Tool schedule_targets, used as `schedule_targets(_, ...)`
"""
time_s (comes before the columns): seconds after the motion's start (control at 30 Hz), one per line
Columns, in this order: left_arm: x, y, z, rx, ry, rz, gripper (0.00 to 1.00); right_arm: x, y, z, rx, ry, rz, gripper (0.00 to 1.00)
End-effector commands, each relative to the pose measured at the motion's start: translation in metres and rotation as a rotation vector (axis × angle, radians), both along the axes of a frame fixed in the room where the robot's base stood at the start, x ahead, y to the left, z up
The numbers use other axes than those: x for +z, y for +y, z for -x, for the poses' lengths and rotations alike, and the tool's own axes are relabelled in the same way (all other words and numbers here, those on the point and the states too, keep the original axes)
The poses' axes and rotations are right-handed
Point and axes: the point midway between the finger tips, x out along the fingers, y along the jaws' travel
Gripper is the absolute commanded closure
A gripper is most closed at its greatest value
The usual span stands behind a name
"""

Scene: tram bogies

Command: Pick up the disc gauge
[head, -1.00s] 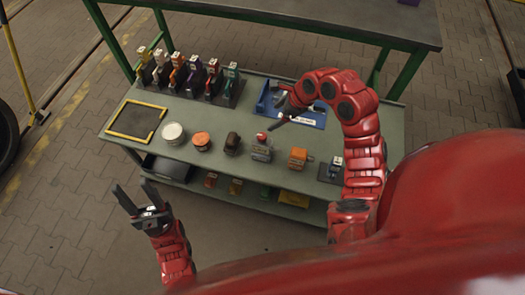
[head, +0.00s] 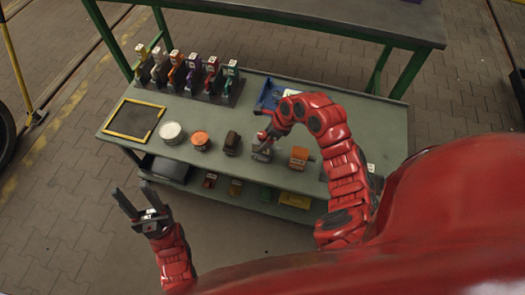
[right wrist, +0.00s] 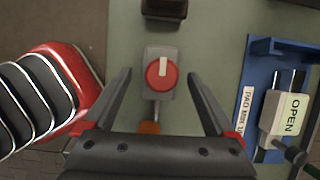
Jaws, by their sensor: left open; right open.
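No readable label names the disc gauge, so I cannot tell for sure which thing it is. A grey device with a round red knob bearing a white bar (right wrist: 162,74) lies on the green bench; it also shows in the head view (head: 262,154). My right gripper (head: 264,136) is open above this device. In the right wrist view its fingers stand on either side of the knob, with nothing held. My left gripper (head: 131,187) is open and empty, in front of the bench at the left.
A blue tray (right wrist: 256,85) holding a grey piece marked OPEN (right wrist: 290,115) lies beside the device. A dark block (head: 232,143) and an orange block (head: 299,157) flank it. A rack of several coloured tools (head: 212,80) stands at the back left.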

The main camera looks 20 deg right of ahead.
Motion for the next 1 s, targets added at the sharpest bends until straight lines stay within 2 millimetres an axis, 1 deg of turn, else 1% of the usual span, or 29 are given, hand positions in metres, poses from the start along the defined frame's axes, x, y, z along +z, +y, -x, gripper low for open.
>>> schedule_targets(0.03,-0.001,0.0,0.0,0.0,0.0,0.0,0.5,-0.01,0.002,0.0,0.001,0.005,0.0,0.1)
schedule_targets(0.1,-0.002,0.0,0.0,0.0,0.0,0.0,0.5,-0.021,0.003,-0.001,0.0,0.007,0.002,0.1)
schedule_targets(0.23,-0.004,0.0,0.0,0.0,0.0,0.0,0.5,-0.034,0.009,-0.006,-0.002,0.003,-0.001,0.1)
schedule_targets(0.33,-0.004,0.0,0.0,0.0,0.0,0.0,0.5,-0.038,0.009,-0.006,-0.002,0.002,0.0,0.1)
schedule_targets(0.5,-0.004,0.0,0.0,0.0,0.0,0.0,0.5,-0.038,0.009,-0.007,-0.002,0.001,0.0,0.1)
schedule_targets(0.53,-0.004,0.0,0.0,0.0,0.0,0.0,0.5,-0.038,0.009,-0.007,-0.002,0.001,0.0,0.12)
schedule_targets(0.67,-0.004,0.0,0.0,0.0,0.0,0.0,0.5,-0.038,0.009,-0.007,-0.002,0.001,0.0,0.35)
schedule_targets(0.7,-0.004,0.0,0.0,0.0,0.0,0.0,0.5,-0.038,0.009,-0.007,-0.002,0.001,0.0,0.42)
schedule_targets(0.77,-0.004,0.0,0.0,0.0,0.0,0.0,0.5,-0.038,0.009,-0.007,-0.002,0.001,0.0,0.53)
schedule_targets(0.8,-0.004,0.0,0.0,0.0,0.0,0.0,0.5,-0.038,0.009,-0.007,-0.002,0.001,0.0,0.6)
schedule_targets(0.87,-0.004,0.0,0.0,0.0,0.0,0.0,0.5,-0.038,0.009,-0.007,-0.002,0.001,0.0,0.71)
schedule_targets(0.9,-0.004,0.0,0.0,0.0,0.0,0.0,0.5,-0.038,0.009,-0.007,-0.002,0.001,0.0,0.78)
schedule_targets(0.97,-0.004,0.0,0.0,0.0,0.0,0.0,0.5,-0.038,0.009,-0.007,-0.002,0.001,0.0,0.89)
schedule_targets(1.0,-0.004,0.0,0.0,0.0,0.0,0.0,0.5,-0.038,0.009,-0.007,-0.002,0.001,0.0,0.96)
